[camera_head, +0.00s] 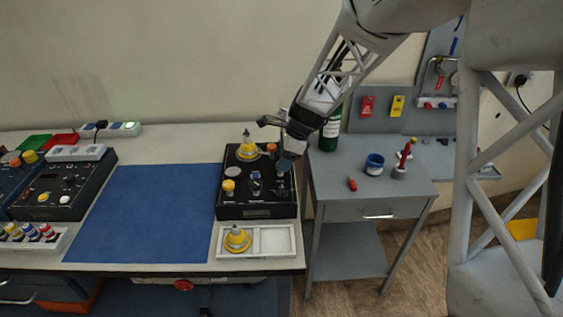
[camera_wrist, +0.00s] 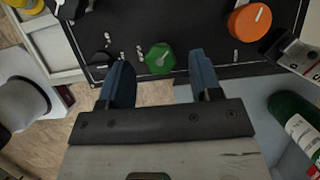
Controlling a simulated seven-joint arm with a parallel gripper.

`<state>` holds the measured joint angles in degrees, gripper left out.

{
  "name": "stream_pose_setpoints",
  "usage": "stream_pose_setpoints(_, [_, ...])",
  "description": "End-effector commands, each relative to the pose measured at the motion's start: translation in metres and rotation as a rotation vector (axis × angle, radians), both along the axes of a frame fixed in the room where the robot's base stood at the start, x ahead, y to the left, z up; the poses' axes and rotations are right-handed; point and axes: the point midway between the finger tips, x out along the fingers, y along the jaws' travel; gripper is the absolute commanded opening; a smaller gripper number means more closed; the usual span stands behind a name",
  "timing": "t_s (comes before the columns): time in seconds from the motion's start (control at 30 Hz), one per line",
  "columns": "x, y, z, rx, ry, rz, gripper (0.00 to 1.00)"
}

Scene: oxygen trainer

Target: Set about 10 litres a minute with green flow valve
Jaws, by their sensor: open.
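The green flow valve (camera_wrist: 160,58) is a faceted knob with a pale pointer mark on the black trainer box (camera_wrist: 208,62). In the wrist view it lies between the blue fingertips of my gripper (camera_wrist: 161,70), slightly beyond them. My gripper is open, a finger on each side, and I cannot see contact with the knob. Small white scale marks beside the knob are too small to read. In the head view my gripper (camera_head: 284,164) is over the right side of the trainer box (camera_head: 229,205) and hides the green valve.
An orange knob (camera_wrist: 250,20) is right of the valve in the wrist view. A green bottle (camera_wrist: 294,112) stands close at right. A white tray (camera_head: 285,255) holding a yellow part sits before the box. The blue mat (camera_head: 148,212) is clear.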

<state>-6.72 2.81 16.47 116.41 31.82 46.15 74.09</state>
Motion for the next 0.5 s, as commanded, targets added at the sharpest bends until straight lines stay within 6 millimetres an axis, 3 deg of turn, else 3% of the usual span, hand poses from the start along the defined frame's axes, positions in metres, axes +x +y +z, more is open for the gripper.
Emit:
stream_pose_setpoints(0.2, [0.000,0.006,-0.014,-0.001,0.001,0.001,0.58])
stream_pose_setpoints(0.5, [0.000,0.006,-0.016,0.000,0.000,0.001,0.58])
